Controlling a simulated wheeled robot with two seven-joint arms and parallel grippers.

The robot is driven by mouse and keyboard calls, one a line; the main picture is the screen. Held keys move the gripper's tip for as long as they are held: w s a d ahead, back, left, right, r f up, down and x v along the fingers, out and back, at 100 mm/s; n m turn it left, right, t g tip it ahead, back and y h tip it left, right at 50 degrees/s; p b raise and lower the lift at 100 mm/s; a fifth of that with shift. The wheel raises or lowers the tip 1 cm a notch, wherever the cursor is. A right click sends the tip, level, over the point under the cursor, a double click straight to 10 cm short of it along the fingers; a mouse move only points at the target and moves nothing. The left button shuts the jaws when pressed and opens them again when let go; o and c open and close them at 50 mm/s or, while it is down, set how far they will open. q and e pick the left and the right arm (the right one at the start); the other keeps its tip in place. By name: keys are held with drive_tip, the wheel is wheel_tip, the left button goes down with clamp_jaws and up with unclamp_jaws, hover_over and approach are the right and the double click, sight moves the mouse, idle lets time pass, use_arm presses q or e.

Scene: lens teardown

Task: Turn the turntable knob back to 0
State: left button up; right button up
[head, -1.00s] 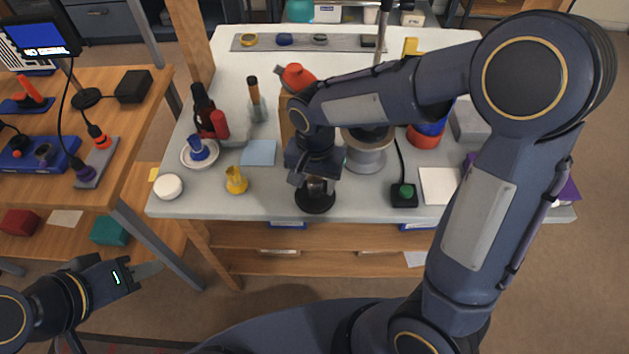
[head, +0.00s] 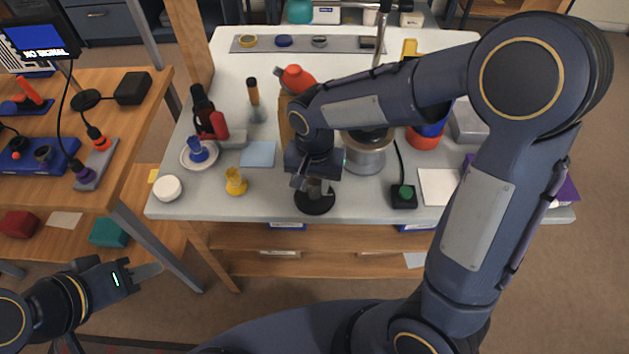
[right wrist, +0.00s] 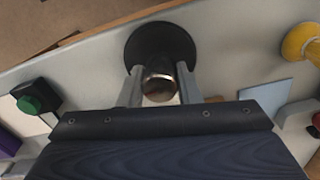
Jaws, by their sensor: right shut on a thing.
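The turntable knob (right wrist: 160,86) is a round metallic cap on a black round base (right wrist: 160,42). In the head view the black base (head: 315,203) sits near the front edge of the white table, below my right gripper (head: 315,184). In the right wrist view my right gripper (right wrist: 160,88) has one finger on each side of the knob and is shut on it. Any scale or zero mark on the knob is not visible. My left gripper (head: 145,272) is away from the table at lower left, and its finger gap is not clear.
A black box with a green button (head: 403,195) is to the right. A metal pot (head: 366,156) stands behind the gripper. A blue pad (head: 258,154) and a white lid (head: 168,188) lie at the left.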

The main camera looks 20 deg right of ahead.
drive_tip(key=n, duration=0.8)
drive_tip(key=shift+r+p, duration=0.1)
drive_tip(key=shift+p, duration=0.3)
drive_tip(key=n, duration=0.5)
drive_tip(key=shift+p, duration=0.35)
drive_tip(key=shift+n+p, duration=0.4)
drive_tip(key=shift+n, duration=1.7)
drive_tip(key=o, duration=1)
drive_tip(key=shift+c, duration=0.2)
